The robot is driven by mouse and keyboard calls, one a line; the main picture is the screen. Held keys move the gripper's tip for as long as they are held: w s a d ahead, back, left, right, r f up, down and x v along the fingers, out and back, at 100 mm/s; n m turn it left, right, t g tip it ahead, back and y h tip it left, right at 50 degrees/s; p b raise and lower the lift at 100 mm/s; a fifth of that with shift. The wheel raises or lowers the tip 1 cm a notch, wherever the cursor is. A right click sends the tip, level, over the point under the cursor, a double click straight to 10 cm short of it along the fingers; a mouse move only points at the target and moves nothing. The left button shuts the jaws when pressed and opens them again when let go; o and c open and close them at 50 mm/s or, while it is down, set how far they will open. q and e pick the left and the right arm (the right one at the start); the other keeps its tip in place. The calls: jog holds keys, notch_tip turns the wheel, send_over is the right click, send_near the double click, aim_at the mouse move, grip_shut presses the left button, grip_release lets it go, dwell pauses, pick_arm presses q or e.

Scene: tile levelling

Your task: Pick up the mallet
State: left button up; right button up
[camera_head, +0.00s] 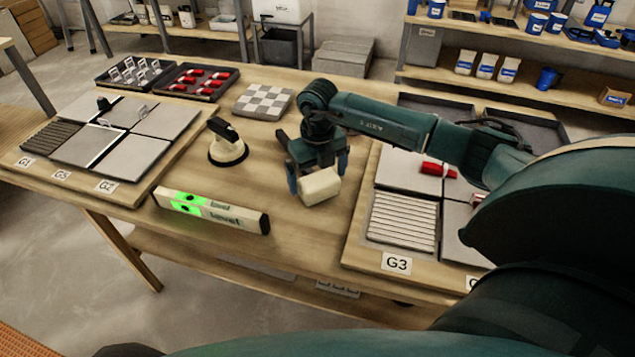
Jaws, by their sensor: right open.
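The mallet (320,188) shows as a cream, block-shaped head on the wooden table, right of the level. My right gripper (317,172) reaches in from the right and is open just above and behind the mallet head. One finger is at the head's left and the other at its right. I cannot tell whether either finger touches it. My left gripper is not in view.
A level (212,209) with green lights and a black-handled suction cup (228,150) are left of the gripper. Tiled boards flank the table, the right one marked G3 (396,263). A tray of red wedges (196,82) and a checkered tile (263,101) are behind.

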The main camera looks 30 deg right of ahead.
jog(key=shift+f, duration=0.65)
jog(key=shift+c, duration=0.6)
jog(key=shift+r, duration=0.1)
jog(key=c, duration=1.2)
